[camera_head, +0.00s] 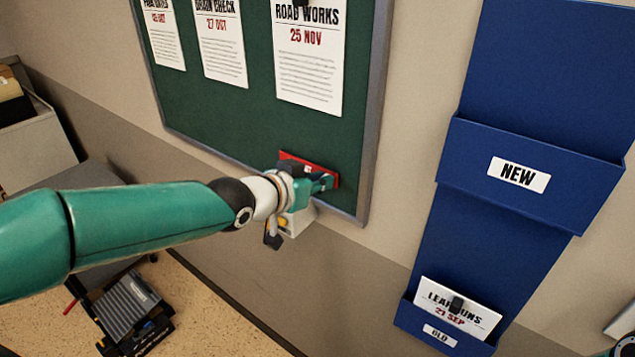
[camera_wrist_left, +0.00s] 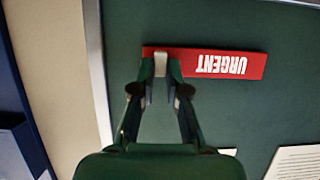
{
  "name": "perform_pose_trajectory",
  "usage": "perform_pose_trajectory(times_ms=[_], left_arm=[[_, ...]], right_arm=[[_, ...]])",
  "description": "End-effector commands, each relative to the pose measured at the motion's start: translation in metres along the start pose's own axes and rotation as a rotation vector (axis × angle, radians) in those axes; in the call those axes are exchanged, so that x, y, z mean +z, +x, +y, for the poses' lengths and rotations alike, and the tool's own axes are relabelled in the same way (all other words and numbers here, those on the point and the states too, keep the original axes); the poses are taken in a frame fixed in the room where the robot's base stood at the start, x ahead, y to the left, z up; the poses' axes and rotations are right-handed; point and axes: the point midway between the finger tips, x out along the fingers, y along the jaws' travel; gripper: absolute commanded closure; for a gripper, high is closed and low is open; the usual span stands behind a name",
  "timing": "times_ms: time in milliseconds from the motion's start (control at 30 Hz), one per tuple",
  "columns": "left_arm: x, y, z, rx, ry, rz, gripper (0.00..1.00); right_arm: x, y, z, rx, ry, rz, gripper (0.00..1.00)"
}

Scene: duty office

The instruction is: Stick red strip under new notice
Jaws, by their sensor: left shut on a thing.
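The red strip (camera_head: 291,156) is low on the green board, below the ROAD WORKS 25 NOV notice (camera_head: 308,60), with bare green between them. In the left wrist view the strip (camera_wrist_left: 245,64) reads URGENT upside down. My left gripper (camera_head: 322,181) is shut on the strip near one end; the fingertips also show in the left wrist view (camera_wrist_left: 161,66). The strip is at or very near the board; I cannot tell if it touches. Gripper and wrist hide part of it in the head view. My right gripper is not in view.
Two more notices, DRAIN CHECK (camera_head: 219,40) and one cut off (camera_head: 163,33), hang left on the board (camera_head: 190,105). The grey frame (camera_head: 372,120) edges it at right. Beyond are blue pockets: NEW (camera_head: 560,195) looks empty, OLD (camera_head: 415,322) holds a 21 SEP notice (camera_head: 480,318).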

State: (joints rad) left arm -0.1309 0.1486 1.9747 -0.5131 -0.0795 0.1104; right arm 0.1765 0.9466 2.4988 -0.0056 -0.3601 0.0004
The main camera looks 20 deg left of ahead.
Motion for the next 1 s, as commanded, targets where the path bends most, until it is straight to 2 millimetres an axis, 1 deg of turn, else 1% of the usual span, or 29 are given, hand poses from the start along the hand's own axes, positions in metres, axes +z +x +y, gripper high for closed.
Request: perform_pose_trajectory(times_ms=[267, 600, 1000], left_arm=[[-0.0001, -0.0001, 0.0001, 0.000, 0.000, 0.001, 1.00], [0.0011, -0.0050, 0.0000, 0.000, 0.000, 0.001, 1.00], [0.0012, -0.0045, -0.0001, 0.000, 0.000, 0.001, 1.00]], right_arm=[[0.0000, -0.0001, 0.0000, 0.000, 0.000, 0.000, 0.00], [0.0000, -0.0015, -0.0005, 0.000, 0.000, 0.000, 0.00], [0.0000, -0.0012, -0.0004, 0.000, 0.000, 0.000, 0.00]])
